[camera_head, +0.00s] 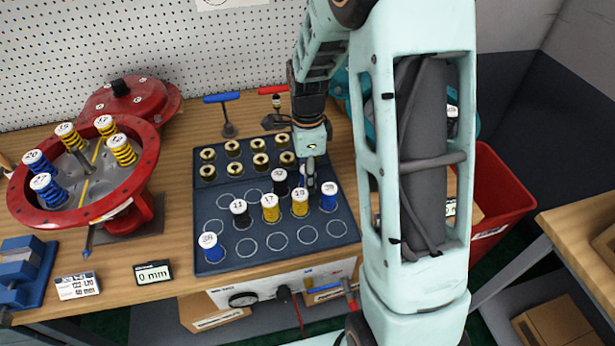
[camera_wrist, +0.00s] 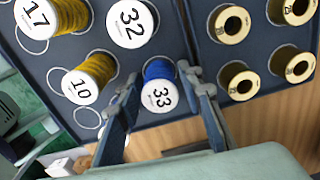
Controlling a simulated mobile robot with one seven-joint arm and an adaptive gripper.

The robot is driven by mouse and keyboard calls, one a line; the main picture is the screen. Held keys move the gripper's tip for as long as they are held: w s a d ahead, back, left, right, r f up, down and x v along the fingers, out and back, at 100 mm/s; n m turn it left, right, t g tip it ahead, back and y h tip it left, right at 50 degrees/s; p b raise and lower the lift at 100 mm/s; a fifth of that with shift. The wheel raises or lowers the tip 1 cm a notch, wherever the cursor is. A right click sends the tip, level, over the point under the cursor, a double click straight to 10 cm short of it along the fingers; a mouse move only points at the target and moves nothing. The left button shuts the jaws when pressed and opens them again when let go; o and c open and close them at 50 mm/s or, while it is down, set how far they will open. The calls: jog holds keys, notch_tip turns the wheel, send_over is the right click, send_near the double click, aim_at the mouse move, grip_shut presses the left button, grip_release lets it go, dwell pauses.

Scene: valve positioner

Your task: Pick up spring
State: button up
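The task does not say which spring. In the wrist view, a blue spring (camera_wrist: 158,70) with a white cap marked 33 stands upright on the tray. My gripper (camera_wrist: 166,84) is open, one finger on each side of this spring, with small gaps visible. In the head view my gripper (camera_head: 311,182) points down over the tray's middle row and largely hides that spring. Beside it are a black spring (camera_head: 280,187) and the yellow springs 10 (camera_head: 300,208) and 17 (camera_head: 270,213). A blue spring (camera_head: 329,203) stands to the right of 10.
The dark tray (camera_head: 290,262) also holds black spring 11 (camera_head: 240,219), a blue spring (camera_head: 210,255) and brass cups (camera_head: 233,148). A red round housing (camera_head: 150,172) with several springs stands left. A small 0 mm display (camera_head: 153,273) lies in front. A red bin (camera_head: 497,195) is at right.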

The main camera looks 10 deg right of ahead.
jog(key=shift+c, duration=0.4)
grip_shut()
jog(key=shift+r, duration=0.1)
